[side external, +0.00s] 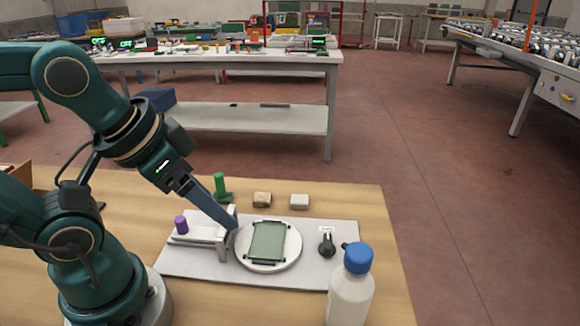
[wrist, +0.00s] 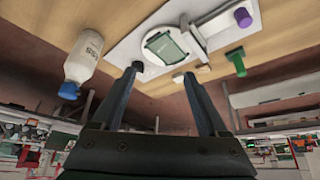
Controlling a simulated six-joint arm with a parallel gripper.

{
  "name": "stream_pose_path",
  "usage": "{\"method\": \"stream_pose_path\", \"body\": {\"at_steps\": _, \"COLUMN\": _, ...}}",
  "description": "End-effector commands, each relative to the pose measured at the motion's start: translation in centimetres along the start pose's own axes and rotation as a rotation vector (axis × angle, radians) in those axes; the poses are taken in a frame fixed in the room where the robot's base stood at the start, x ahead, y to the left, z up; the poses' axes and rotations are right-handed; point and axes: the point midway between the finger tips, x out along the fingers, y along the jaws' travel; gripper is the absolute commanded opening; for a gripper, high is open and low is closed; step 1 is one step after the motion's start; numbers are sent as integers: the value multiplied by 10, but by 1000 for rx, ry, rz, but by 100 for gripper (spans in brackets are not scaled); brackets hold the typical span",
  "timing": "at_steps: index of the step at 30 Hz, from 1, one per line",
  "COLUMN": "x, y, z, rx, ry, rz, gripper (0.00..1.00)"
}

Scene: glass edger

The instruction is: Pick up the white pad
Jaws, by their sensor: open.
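The white pad (side external: 300,201) is a small pale block lying on the wooden table behind the grey base plate, right of a brown block (side external: 262,199). In the wrist view the white pad (wrist: 178,78) shows near the tip of the right-hand finger. My gripper (side external: 233,224) points down and to the right, over the left side of the round white disc, apart from the pad. In the wrist view the fingers of my gripper (wrist: 159,76) are spread, with nothing between them.
The base plate (side external: 190,264) carries the round disc (side external: 288,252) with a green glass piece (side external: 267,241), a grey bracket, a purple knob (side external: 181,225) and a dark knob (side external: 327,244). A green upright piece (side external: 220,186) stands left of the blocks. A blue-capped bottle (side external: 350,295) stands front right.

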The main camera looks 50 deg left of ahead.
Motion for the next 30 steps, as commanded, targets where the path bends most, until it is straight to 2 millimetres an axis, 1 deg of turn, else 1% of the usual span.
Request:
{"method": "stream_pose_path", "body": {"at_steps": 4, "x": 0, "y": 0, "z": 0, "rx": 0, "ry": 0, "rz": 0, "gripper": 77}}
{"method": "stream_pose_path", "body": {"at_steps": 5, "x": 0, "y": 0, "z": 0, "rx": 0, "ry": 0, "rz": 0, "gripper": 81}}
{"method": "stream_pose_path", "body": {"at_steps": 6, "x": 0, "y": 0, "z": 0, "rx": 0, "ry": 0, "rz": 0, "gripper": 90}}
{"method": "stream_pose_path", "body": {"at_steps": 15, "x": 0, "y": 0, "z": 0, "rx": -4, "ry": 0, "rz": 0, "gripper": 90}}
{"method": "stream_pose_path", "body": {"at_steps": 18, "x": -1, "y": 2, "z": 3, "rx": -54, "ry": -18, "rz": 10, "gripper": 90}}
{"method": "stream_pose_path", "body": {"at_steps": 21, "x": -14, "y": 14, "z": -9, "rx": -166, "ry": -14, "rz": 64, "gripper": 90}}
{"method": "stream_pose_path", "body": {"at_steps": 24, "x": -22, "y": 25, "z": -26, "rx": -298, "ry": -62, "rz": 118, "gripper": 90}}
{"method": "stream_pose_path", "body": {"at_steps": 26, "x": -24, "y": 30, "z": -37, "rx": -377, "ry": -98, "rz": 145, "gripper": 90}}
{"method": "stream_pose_path", "body": {"at_steps": 30, "x": -23, "y": 37, "z": -64, "rx": -561, "ry": -193, "rz": 200, "gripper": 90}}
